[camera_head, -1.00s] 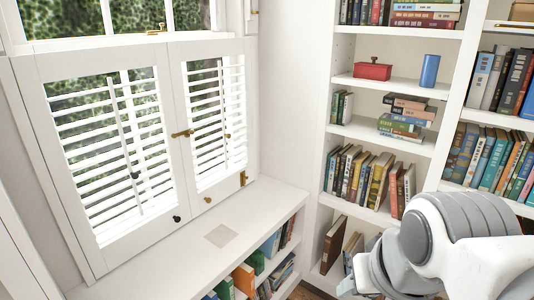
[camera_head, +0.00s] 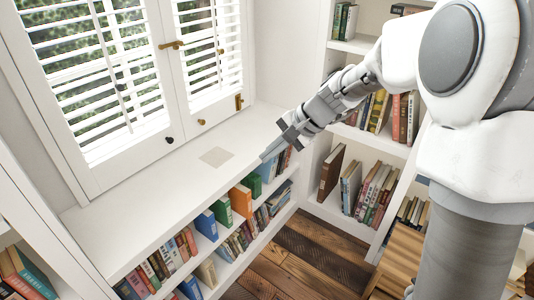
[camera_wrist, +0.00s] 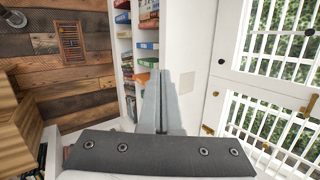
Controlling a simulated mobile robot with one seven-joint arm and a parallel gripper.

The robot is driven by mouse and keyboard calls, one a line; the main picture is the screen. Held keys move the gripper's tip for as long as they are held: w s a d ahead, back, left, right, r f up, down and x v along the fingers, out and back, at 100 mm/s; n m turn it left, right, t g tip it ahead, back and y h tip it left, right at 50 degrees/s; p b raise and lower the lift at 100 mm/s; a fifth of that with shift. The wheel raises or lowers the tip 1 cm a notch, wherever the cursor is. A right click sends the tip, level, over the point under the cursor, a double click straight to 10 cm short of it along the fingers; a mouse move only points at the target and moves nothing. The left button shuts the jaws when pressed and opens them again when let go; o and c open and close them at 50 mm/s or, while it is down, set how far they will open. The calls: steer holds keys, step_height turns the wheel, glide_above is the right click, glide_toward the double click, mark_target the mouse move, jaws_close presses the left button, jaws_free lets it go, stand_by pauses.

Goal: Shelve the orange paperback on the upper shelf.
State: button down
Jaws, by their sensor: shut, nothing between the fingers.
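An orange book (camera_head: 240,199) stands upright in the upper row of the low white bookcase (camera_head: 160,215) under the window, between a green and another green book. I cannot tell for sure that it is the orange paperback. An orange spine (camera_wrist: 148,62) also shows in the wrist view, beyond the fingers. My gripper (camera_head: 268,154) is shut and empty, at the front edge of the low bookcase's top, above and right of the orange book. In the wrist view its fingers (camera_wrist: 163,82) lie together and point toward the shelves.
A pale square patch (camera_head: 216,157) lies on the otherwise bare bookcase top. White shuttered windows (camera_head: 95,85) stand behind it. A tall bookcase (camera_head: 318,150) with books stands at right. Wooden floor (camera_head: 290,262) is open in front. A slatted wooden piece (camera_head: 400,255) stands at lower right.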

steer(key=w+a+f+m+y+b, duration=0.2)
steer(key=w+f+m+y+b, duration=0.15)
steer(key=w+f, duration=0.75)
steer(key=w+d+f+m+t+b, duration=0.1)
steer(key=w+f+m+t+b, duration=0.3)
steer(key=f, duration=0.8)
steer(key=w+d+f+m+b, duration=0.15)
steer(key=f+m, duration=0.45)
steer(key=f, duration=0.7)
steer(key=w+f+m+t+b, duration=0.2)
steer(key=w+f+m+b, duration=0.15)
steer(key=f, duration=0.85)
steer(key=shift+m+y, duration=0.4)
steer(key=shift+y, duration=0.05)
steer(key=b+x, duration=0.4)
steer(key=x, duration=0.1)
steer(key=shift+w+a+f, duration=0.15)
steer(key=shift+w, duration=0.25)
steer(key=shift+w+a, duration=0.25)
steer(key=shift+a, duration=0.05)
